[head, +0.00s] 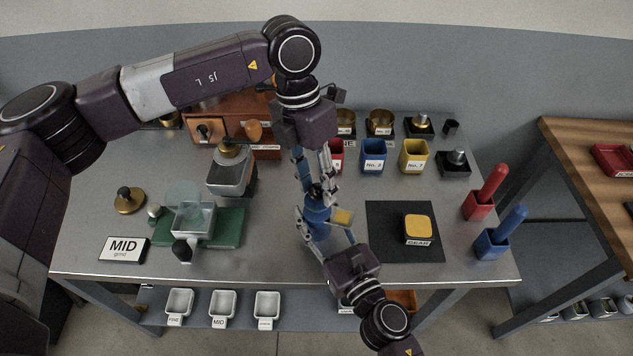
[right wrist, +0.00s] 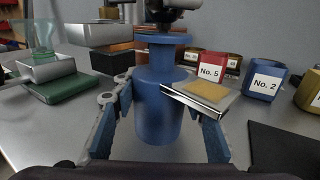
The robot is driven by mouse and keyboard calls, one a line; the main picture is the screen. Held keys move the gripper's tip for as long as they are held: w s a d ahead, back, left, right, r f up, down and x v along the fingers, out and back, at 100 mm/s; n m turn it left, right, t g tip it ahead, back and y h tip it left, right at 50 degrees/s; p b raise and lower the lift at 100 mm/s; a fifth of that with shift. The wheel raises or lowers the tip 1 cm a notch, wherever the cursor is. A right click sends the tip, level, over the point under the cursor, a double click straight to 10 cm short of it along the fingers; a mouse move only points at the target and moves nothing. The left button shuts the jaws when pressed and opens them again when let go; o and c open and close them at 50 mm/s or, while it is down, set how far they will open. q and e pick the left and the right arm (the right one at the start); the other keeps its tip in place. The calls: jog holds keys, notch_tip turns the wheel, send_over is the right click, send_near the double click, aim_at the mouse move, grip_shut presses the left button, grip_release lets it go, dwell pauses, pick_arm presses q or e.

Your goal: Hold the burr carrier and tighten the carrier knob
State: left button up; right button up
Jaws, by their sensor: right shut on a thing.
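The burr carrier (head: 317,213) is a blue, upright, round body with a narrower neck and a flange on top. It also fills the middle of the right wrist view (right wrist: 158,105). My right gripper (head: 326,235) comes from the front and is shut on its body, one finger on each side. My left gripper (head: 315,178) points down from above, its fingers at the top of the carrier. A dark knob-like part (right wrist: 174,4) shows above the flange in the right wrist view, cut off by the frame edge. The left fingertips' contact with it is unclear.
A tan-topped plate (head: 343,217) is close right of the carrier. A dark mat (head: 384,247) with a yellow-topped GEAR block (head: 418,227) lies further right. A scale-like device on a green base (head: 229,229) stands left. Blue (head: 373,154) and yellow (head: 413,155) cups stand behind.

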pick_arm(q)
jog(key=c, duration=0.8)
